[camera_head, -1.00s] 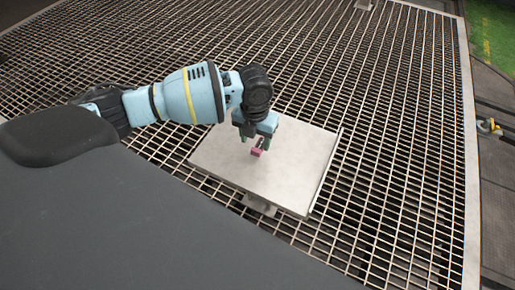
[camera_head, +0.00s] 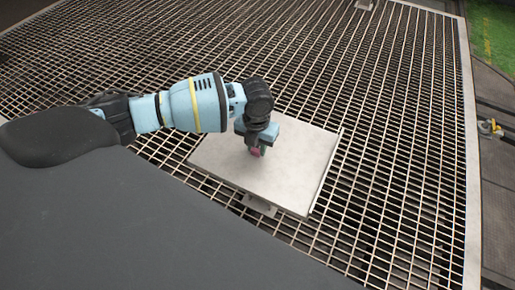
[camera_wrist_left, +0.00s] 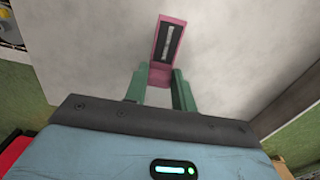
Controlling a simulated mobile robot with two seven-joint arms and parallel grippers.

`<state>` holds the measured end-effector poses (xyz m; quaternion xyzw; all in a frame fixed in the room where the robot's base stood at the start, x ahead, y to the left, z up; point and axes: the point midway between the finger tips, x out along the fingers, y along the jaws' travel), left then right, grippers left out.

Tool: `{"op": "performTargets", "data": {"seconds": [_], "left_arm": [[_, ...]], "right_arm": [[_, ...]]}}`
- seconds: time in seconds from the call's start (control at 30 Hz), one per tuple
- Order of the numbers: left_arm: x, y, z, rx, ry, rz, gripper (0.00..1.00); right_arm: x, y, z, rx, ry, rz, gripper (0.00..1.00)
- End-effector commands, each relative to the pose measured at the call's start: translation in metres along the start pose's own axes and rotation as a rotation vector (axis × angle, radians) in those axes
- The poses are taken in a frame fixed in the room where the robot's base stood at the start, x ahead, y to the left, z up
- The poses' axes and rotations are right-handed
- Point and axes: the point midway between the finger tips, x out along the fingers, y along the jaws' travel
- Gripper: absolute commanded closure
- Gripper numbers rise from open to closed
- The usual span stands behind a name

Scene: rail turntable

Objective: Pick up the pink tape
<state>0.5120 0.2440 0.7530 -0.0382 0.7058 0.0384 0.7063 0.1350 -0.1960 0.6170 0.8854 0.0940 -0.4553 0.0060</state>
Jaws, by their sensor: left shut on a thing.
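The pink tape (camera_wrist_left: 168,38) is a small pink piece with a grey strip along its middle, seen in the left wrist view. In the head view only a bit of the tape (camera_head: 255,152) shows, at the tips of my left gripper (camera_head: 257,148). In the left wrist view the green fingers of my left gripper (camera_wrist_left: 161,73) are shut on the near end of the tape, one on each side. The tape is over a pale flat table top (camera_head: 220,157). I cannot tell whether it still touches the surface. My right gripper is not in view.
The table stands on a wide metal grating (camera_head: 400,150). Its top is bare around the tape, with a raised edge (camera_head: 328,175) at the right. A yellow fitting (camera_head: 490,127) lies far right, beyond the grating's pale border.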

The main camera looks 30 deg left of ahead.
Motion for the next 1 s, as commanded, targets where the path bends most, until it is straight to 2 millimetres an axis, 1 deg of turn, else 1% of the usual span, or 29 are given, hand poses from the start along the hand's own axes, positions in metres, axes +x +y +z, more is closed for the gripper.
{"op": "performTargets", "data": {"seconds": [0.23, 0.37, 0.47, 0.6, 0.67, 0.77, 1.0], "left_arm": [[-0.002, 0.0, 0.0, 0.0, -0.001, 0.0, 0.95], [-0.008, 0.0, 0.001, 0.0, -0.002, -0.001, 0.95], [-0.018, 0.0, 0.001, -0.001, -0.002, -0.001, 0.95], [-0.039, 0.0, 0.0, 0.0, -0.003, -0.001, 0.95], [-0.036, 0.01, -0.011, 0.0, 0.002, 0.001, 0.95], [-0.039, 0.024, -0.03, -0.002, 0.002, 0.002, 0.95], [-0.044, 0.061, -0.081, -0.001, 0.001, 0.003, 0.95]], "right_arm": [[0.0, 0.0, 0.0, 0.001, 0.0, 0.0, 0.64], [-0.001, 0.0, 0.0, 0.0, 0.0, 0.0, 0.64], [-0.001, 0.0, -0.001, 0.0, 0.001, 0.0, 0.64], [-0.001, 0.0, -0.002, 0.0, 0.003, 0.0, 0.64], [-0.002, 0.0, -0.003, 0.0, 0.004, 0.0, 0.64], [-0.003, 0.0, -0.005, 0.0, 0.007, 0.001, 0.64], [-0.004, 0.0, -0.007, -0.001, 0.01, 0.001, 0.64]]}}
